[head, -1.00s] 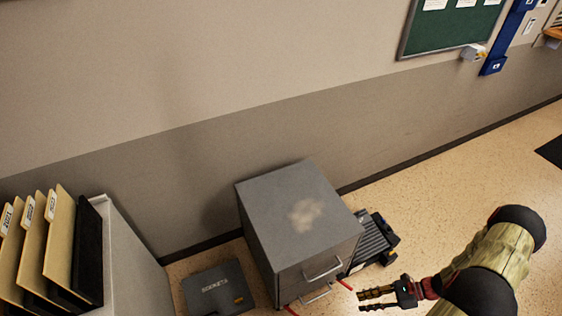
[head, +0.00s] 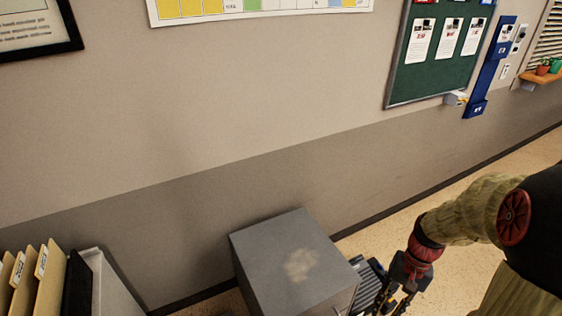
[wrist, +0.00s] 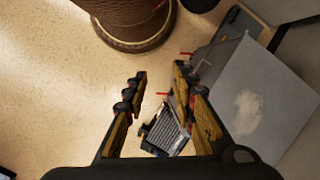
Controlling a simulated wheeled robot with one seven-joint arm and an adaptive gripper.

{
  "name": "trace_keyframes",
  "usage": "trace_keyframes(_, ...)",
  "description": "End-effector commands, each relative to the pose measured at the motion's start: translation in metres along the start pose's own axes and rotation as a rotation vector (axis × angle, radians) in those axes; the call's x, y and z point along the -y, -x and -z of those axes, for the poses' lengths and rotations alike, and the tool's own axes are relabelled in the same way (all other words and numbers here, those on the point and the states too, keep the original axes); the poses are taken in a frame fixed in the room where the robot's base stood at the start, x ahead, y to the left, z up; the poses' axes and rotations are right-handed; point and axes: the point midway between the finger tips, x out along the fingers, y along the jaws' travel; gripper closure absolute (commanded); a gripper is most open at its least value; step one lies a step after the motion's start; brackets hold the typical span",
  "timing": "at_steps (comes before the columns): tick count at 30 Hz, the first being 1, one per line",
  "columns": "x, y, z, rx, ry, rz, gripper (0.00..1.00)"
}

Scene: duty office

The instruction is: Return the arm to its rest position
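My arm reaches in from the right edge of the head view, its elbow high and its forearm sloping down to my gripper (head: 398,302), which is partly cut off at the bottom edge. In the wrist view my gripper (wrist: 158,84) has its two fingers apart with nothing between the tips but floor. The fingers point down past the grey cabinet (wrist: 262,100). In the head view the gripper shows just right of the cabinet (head: 290,262), in front of a dark ribbed item (head: 368,280).
The dark ribbed item also shows on the floor in the wrist view (wrist: 168,130). Tan folders (head: 42,275) stand in a holder at lower left. A green notice board (head: 440,45) hangs on the wall. Speckled floor (wrist: 60,70) is open at left in the wrist view.

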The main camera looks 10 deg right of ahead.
Motion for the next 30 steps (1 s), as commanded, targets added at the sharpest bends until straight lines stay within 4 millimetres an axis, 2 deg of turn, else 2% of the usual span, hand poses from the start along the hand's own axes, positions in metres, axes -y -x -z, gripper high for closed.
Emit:
trace_keyframes(1,0.006,0.016,-0.01,-0.045,0.047,-0.018,0.73)
trace_keyframes(6,0.022,0.056,-0.038,-0.179,0.184,-0.07,0.73)
trace_keyframes(16,0.054,0.125,-0.102,-0.443,0.411,-0.109,0.73)
trace_keyframes(24,0.088,0.182,-0.153,-0.664,0.574,-0.051,0.73)
trace_keyframes(27,0.097,0.196,-0.167,-0.715,0.621,-0.03,0.73)
trace_keyframes(30,0.105,0.202,-0.177,-0.735,0.659,-0.018,0.73)
